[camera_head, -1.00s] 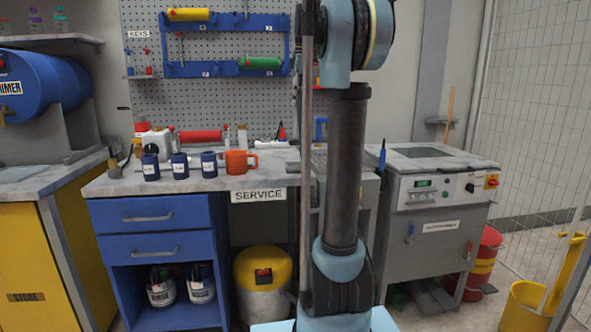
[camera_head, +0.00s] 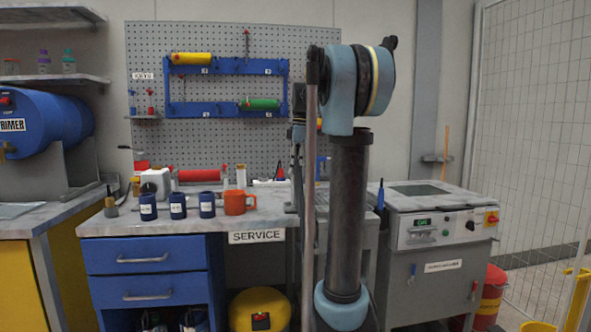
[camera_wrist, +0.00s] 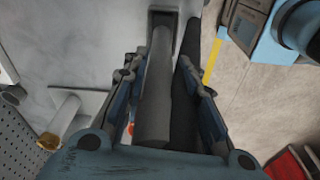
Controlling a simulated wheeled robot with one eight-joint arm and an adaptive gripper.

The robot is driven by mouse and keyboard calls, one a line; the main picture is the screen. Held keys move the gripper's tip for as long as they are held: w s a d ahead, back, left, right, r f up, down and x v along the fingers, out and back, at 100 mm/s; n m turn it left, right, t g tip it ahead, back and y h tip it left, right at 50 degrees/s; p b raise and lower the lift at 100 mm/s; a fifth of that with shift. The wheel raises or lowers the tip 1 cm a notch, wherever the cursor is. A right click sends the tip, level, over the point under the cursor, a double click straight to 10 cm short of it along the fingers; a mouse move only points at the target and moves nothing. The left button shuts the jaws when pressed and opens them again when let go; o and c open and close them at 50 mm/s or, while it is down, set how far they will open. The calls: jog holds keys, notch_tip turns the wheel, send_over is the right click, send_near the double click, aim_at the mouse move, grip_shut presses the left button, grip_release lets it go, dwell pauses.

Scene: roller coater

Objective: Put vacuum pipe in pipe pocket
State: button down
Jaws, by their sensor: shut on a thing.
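In the wrist view, my gripper (camera_wrist: 161,78) is shut on a grey cylindrical pipe (camera_wrist: 153,105), which I take to be the vacuum pipe. The pipe lies lengthwise between the two fingers, with its near end close to the palm. Its far end points at a grey box-like opening (camera_wrist: 171,17) beside a pale grey surface, possibly the pipe pocket. I cannot tell whether the pipe's far end is inside this opening or only in line with it. A second, darker bar runs right of the pipe. In the head view, my arm mostly hides the gripper and the pipe.
A pegboard (camera_head: 225,135) with a blue rack stands behind. A grey machine (camera_head: 437,268) stands right of my arm, with a mesh fence (camera_head: 530,130) beyond.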

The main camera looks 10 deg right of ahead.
jog(key=c, duration=1.3)
grip_release()
jog(key=r, duration=0.4)
jog(key=d+r, duration=0.1)
jog(key=r, duration=0.7)
jog(key=shift+s+d, duration=0.1)
jog(key=shift+d, duration=0.05)
